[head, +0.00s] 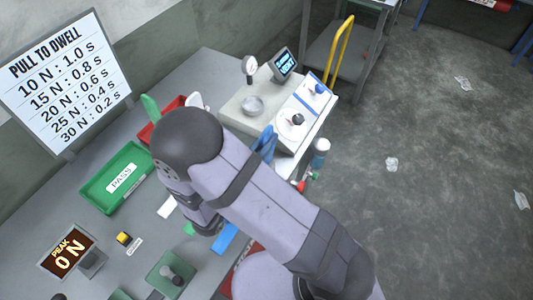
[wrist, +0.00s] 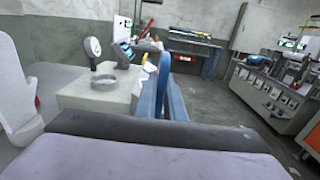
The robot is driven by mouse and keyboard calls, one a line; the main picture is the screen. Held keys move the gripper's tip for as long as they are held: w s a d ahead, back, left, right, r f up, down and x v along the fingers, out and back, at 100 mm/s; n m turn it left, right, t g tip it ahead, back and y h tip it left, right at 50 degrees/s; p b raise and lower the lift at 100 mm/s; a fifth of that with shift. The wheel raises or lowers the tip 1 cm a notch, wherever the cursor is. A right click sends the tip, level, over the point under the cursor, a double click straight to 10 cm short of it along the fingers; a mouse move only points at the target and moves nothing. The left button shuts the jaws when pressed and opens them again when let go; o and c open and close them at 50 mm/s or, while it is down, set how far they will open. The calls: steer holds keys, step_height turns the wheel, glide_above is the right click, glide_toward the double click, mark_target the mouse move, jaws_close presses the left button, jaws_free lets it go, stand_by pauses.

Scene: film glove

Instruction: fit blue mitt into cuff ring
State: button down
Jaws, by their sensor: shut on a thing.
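The blue mitt (head: 264,143) shows just past my arm in the head view, beside the pale test bench. In the wrist view the blue mitt (wrist: 163,88) stands nearly upright and edge-on, its lower end hidden by the dark edge in front. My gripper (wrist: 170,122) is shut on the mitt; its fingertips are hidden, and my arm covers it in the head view. A round metal ring, seemingly the cuff ring (head: 252,105), sits on top of the bench; the wrist view shows the ring (wrist: 104,82) left of the mitt and apart from it.
A white mitt (wrist: 15,95) stands at the left. A green tray (head: 115,178) and a peak display (head: 67,251) reading 0 N are on the table.

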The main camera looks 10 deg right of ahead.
steer(key=shift+r, duration=0.1)
steer(key=shift+r+b, duration=0.45)
steer(key=shift+r, duration=4.5)
steer(key=w+r+p, duration=0.1)
steer(key=w+r, duration=0.1)
steer(key=w, duration=0.9)
steer(key=w+d+r+p, duration=0.1)
steer(key=w+r+p, duration=0.1)
steer(key=w, duration=0.8)
steer(key=shift+w+p, duration=0.3)
steer(key=shift+w, duration=0.05)
steer(key=shift+f+b, duration=2.55)
steer(key=shift+f, duration=0.25)
steer(key=shift+f+b, duration=1.45)
steer(key=shift+b, duration=0.1)
